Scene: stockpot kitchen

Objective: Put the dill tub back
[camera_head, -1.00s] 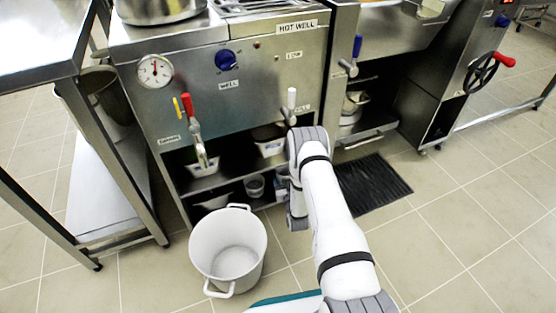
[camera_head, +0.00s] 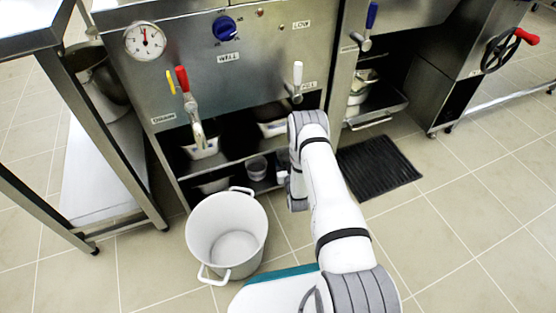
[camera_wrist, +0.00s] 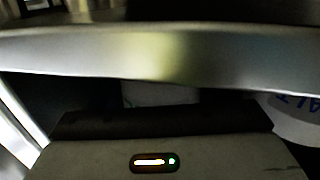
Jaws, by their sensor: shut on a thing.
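My gripper (camera_head: 283,174) reaches into the open cabinet under the hot well, at the lower shelf, partly hidden by my arm. In the wrist view its dark body (camera_wrist: 160,122) is seen below a metal shelf edge; the fingertips are hidden. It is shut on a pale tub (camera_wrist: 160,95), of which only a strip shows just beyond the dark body. I take this for the dill tub; no label on it is readable. A white tub with blue lettering (camera_wrist: 300,118) is at the right of the wrist view, apart from the held tub.
A metal shelf edge (camera_wrist: 160,52) crosses close above the gripper. Labelled tubs (camera_head: 200,148) (camera_head: 273,127) stand on the upper shelf; a pale cup (camera_head: 257,167) stands low, left of my gripper. A white stockpot (camera_head: 227,235) is on the floor in front. A dark mat (camera_head: 378,167) lies right.

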